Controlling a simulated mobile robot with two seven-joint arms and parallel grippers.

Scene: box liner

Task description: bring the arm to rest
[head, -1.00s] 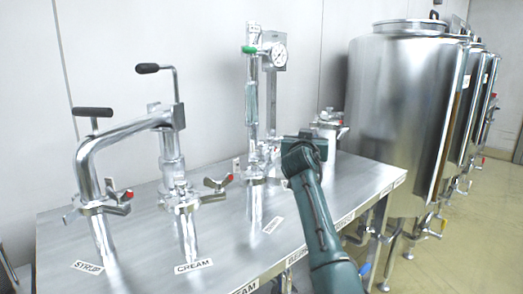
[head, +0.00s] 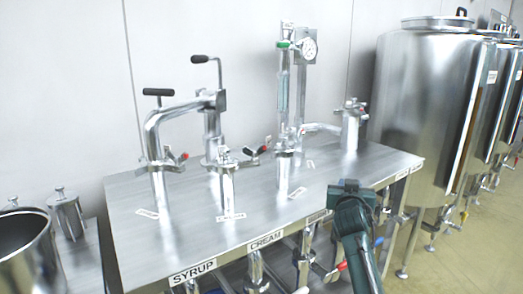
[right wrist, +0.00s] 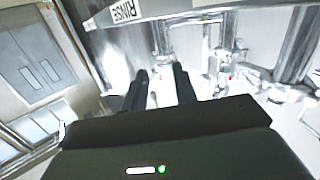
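My right arm (head: 356,235), dark teal, reaches up from the bottom right of the head view. Its top end stands in front of the table's front edge. My right gripper (right wrist: 160,84) shows in the right wrist view with its two dark fingers apart and nothing between them. A table edge with a RINSE label (right wrist: 124,12) crosses the top of that view, with blurred metal pipes beyond the fingers. My left arm and gripper are not in view.
The steel table (head: 180,235) carries pipe fittings (head: 185,125) and a gauge column (head: 284,95). Valves and pipes hang below its front edge. Large steel tanks (head: 425,110) stand at right. An open pot (head: 25,255) stands at lower left. Bare floor (head: 480,240) shows at right.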

